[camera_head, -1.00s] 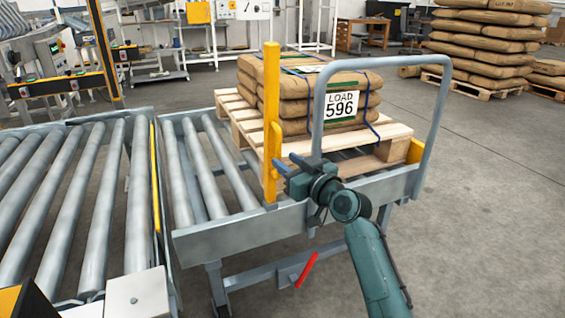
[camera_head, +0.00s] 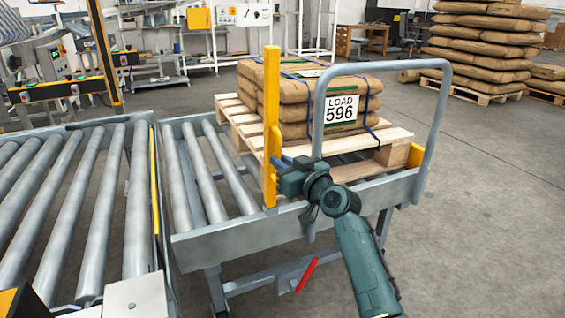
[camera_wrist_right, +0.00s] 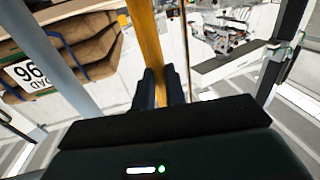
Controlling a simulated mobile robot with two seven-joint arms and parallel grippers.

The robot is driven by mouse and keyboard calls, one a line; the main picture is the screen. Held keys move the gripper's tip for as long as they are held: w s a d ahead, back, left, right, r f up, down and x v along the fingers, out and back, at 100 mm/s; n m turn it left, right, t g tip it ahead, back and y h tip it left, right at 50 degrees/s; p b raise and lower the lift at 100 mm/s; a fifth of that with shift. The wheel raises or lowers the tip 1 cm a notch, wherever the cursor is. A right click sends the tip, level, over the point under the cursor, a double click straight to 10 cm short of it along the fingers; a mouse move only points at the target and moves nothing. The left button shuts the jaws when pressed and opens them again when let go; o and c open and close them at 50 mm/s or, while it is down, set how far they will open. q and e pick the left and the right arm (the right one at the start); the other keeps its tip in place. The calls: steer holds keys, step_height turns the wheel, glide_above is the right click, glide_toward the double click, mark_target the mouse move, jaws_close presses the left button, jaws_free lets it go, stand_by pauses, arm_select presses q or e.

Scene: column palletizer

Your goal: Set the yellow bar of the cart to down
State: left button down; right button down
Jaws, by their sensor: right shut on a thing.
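The yellow bar (camera_head: 271,100) stands upright at the near side of the cart (camera_head: 240,238), beside its rollers. My right gripper (camera_head: 274,168) is shut on the lower part of the bar. In the right wrist view the bar (camera_wrist_right: 146,35) rises between the two dark fingers of the gripper (camera_wrist_right: 160,85). The fingertips and the exact grip are partly hidden by the wrist in the head view. My left gripper is not in view.
A pallet (camera_head: 398,133) with sacks labelled LOAD 596 (camera_head: 290,95) sits on the cart. The cart's grey hoop handle (camera_head: 445,100) rises at right. A roller conveyor (camera_head: 60,215) adjoins at left. A red lever (camera_head: 306,274) hangs below.

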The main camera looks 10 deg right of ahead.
mark_target(273, 146)
stand_by(0.4)
